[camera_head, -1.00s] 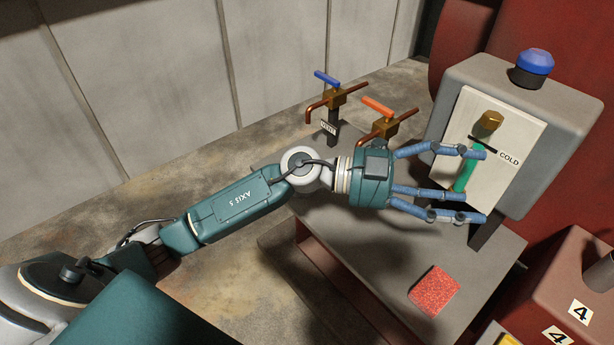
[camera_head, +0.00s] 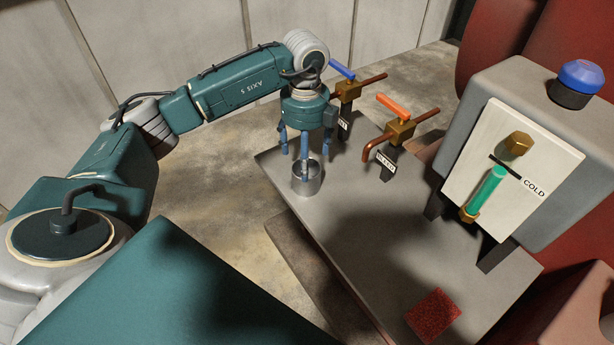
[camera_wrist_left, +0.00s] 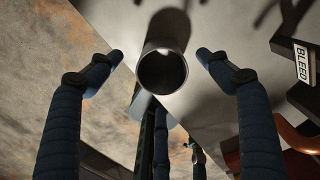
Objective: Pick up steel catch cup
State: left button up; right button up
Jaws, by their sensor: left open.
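The steel catch cup (camera_head: 308,180) stands upright near the left corner of the grey bench top, its mouth open upward. My left gripper (camera_head: 304,152) points down just above and around the cup's rim, fingers spread. In the left wrist view the cup (camera_wrist_left: 162,70) lies between the tips of the two upper fingers (camera_wrist_left: 161,55), with gaps on both sides. A third finger shows below it in that view. The gripper is open and holds nothing. My right gripper is not in view.
Behind the cup stand a blue-handled valve (camera_head: 346,88) and an orange-handled valve (camera_head: 396,130) with copper spouts. A grey box with a green sight tube (camera_head: 486,188) is at the right. A red block (camera_head: 432,316) lies near the bench's front. The bench middle (camera_head: 370,235) is clear.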

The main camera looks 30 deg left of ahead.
pick_arm(q)
jog(key=shift+s+d+f, duration=0.1)
jog(key=shift+f, duration=0.5)
notch_tip(320, 180, down, 4)
jog(key=shift+s+d+r+p, duration=0.1)
jog(key=shift+d+r+p, duration=0.05)
jog(key=shift+p, duration=0.8)
jog(key=shift+f, duration=0.45)
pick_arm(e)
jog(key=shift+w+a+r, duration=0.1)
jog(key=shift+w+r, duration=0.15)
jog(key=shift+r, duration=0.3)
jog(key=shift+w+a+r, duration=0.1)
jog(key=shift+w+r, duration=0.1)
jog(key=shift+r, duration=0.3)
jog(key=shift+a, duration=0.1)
pick_arm(q)
jog(key=c, duration=1.3)
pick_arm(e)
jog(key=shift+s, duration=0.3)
